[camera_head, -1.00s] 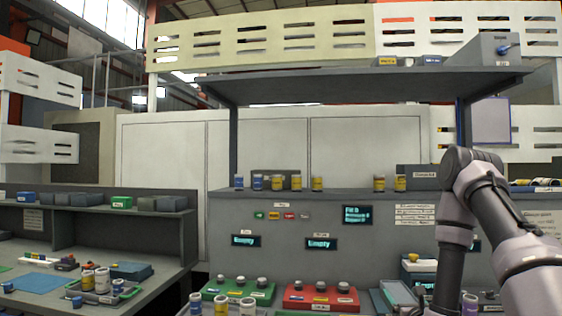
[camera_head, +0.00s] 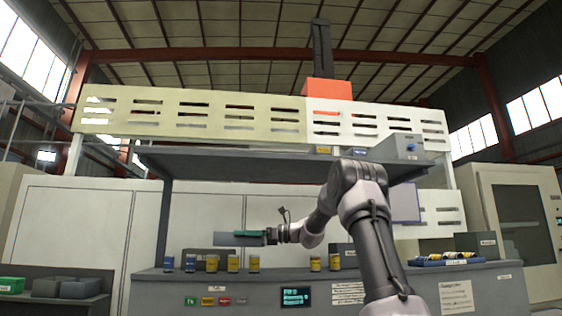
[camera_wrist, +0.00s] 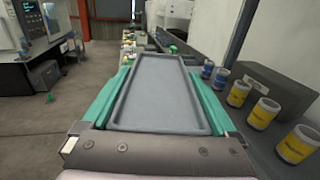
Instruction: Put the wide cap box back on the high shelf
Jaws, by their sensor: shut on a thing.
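The wide cap box, a shallow grey tray-like box (camera_wrist: 160,95), lies flat between the green fingers of my gripper (camera_wrist: 158,72) in the wrist view. In the head view the grey box (camera_head: 224,240) shows edge-on, with my gripper (camera_head: 252,234) shut on it and reaching left. The box's underside is hidden.
Blue and yellow jars (camera_head: 233,263) stand on the lower ledge, near the held box's right side in the wrist view.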

